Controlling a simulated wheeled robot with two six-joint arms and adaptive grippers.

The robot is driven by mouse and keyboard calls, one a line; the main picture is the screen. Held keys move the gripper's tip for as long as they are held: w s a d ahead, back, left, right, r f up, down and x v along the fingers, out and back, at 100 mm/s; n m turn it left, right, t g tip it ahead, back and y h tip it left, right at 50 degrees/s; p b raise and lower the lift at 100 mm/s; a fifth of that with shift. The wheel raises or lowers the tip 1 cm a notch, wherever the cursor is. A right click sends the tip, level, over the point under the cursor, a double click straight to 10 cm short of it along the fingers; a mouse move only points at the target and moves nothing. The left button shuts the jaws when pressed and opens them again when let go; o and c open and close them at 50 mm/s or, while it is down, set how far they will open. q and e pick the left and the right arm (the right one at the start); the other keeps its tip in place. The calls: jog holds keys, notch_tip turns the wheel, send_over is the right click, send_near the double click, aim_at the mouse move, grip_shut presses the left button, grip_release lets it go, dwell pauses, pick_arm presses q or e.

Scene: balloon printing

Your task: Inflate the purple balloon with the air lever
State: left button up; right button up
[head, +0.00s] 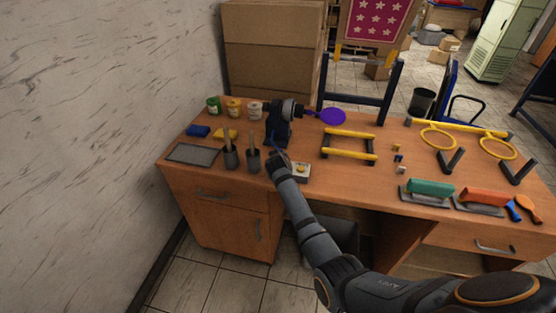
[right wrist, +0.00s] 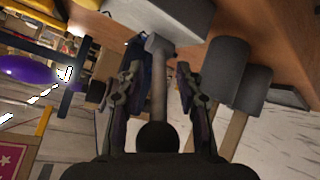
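The purple balloon (head: 332,116) is on the nozzle at the right side of the black air machine (head: 278,126). It also shows at the left edge of the right wrist view (right wrist: 25,70). My right gripper (head: 278,158) is in front of the machine, low near the table. In the right wrist view, the grey air lever (right wrist: 158,80) stands between the fingers of my right gripper (right wrist: 158,82). Gaps show on both sides, so the gripper is open around the lever without visible contact. My left gripper is in neither view.
Paint jars (head: 234,107) line the back left. A yellow-railed frame (head: 348,134) and printing tools (head: 430,188) lie to the right.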

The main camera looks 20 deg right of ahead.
jog(key=v, duration=0.7)
jog(key=shift+s, duration=0.25)
jog(key=shift+a+r, duration=0.1)
jog(key=shift+r, duration=0.05)
dwell(6.9)
